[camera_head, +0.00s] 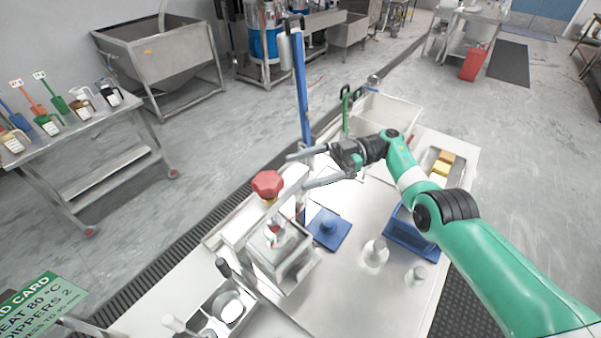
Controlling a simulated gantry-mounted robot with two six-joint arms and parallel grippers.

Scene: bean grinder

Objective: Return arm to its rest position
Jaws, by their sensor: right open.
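My right arm (495,270) is green with black joints and reaches in from the lower right over the white worktable (370,310). My right gripper (295,172) is open, its two grey fingers apart and pointing left. No object shows held between them. The fingers are near a tall blue post and to the upper right of a red knob (267,184). The knob sits above a boxy metal device (280,250), perhaps the grinder. I cannot tell whether the fingers touch the post. My left gripper is not in view.
The blue post (302,95) rises beside the gripper. A blue plate (328,228), a blue tray (410,240), pale knobbed pieces (375,252) and yellow blocks (441,167) are on the table. A metal container (228,310) stands front left. The table's front right is clear.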

